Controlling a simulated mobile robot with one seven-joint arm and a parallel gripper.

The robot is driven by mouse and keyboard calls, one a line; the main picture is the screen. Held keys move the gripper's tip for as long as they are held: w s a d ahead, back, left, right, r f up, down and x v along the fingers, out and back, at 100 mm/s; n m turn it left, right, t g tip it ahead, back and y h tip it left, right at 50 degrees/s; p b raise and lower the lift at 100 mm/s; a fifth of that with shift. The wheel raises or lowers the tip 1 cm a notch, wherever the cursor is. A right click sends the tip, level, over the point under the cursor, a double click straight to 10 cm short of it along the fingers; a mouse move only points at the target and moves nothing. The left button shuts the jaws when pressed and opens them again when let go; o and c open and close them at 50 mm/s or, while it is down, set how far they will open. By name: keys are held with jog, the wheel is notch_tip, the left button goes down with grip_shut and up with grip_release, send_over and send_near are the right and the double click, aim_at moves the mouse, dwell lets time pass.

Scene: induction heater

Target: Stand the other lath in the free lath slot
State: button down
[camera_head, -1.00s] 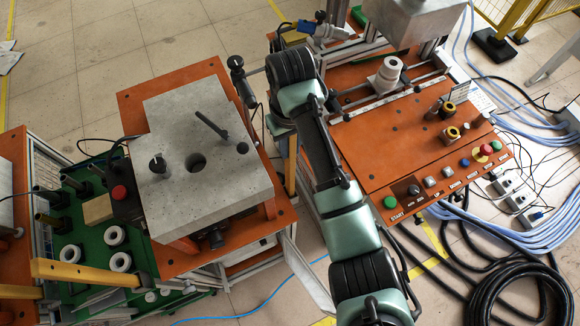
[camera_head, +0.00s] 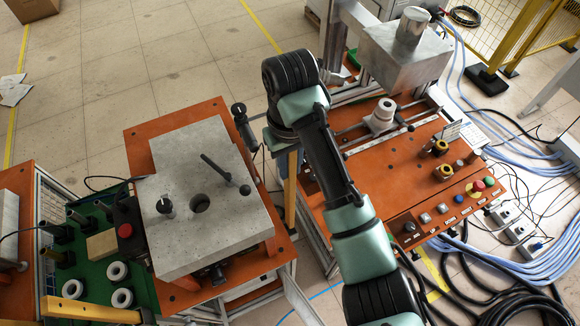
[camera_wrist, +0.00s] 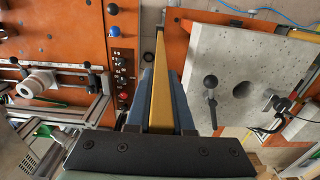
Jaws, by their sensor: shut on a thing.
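A long yellow lath (camera_wrist: 160,88) stretches away from my gripper (camera_wrist: 162,85) in the wrist view, between its two blue-grey fingers, which are shut on it. In the head view, a yellow-brown upright piece (camera_head: 291,182), apparently this lath, shows beside my arm, between the two orange tables. My arm hides most of the gripper there. Its far end is hard to make out. Another yellow bar (camera_head: 88,311) lies across the lower left of the head view; I cannot tell whether it is a lath. I cannot make out a lath slot.
A grey block (camera_head: 205,225) with a round hole and rods stands on the left orange table (camera_head: 176,302). The right orange table (camera_head: 375,185) carries buttons and a white stepped part (camera_head: 381,116). A green tray (camera_head: 92,240) holds white rings. Cables cover the floor at right.

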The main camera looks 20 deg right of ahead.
jog(key=r+p, duration=0.2)
jog(key=r, duration=0.1)
jog(key=r+p, duration=0.3)
jog(key=r, duration=0.1)
jog(key=shift+w+d, duration=0.1)
jog(key=shift+w, duration=0.1)
jog(key=shift+s+r, duration=0.1)
jog(key=shift+r, duration=0.3)
jog(key=shift+s, duration=0.1)
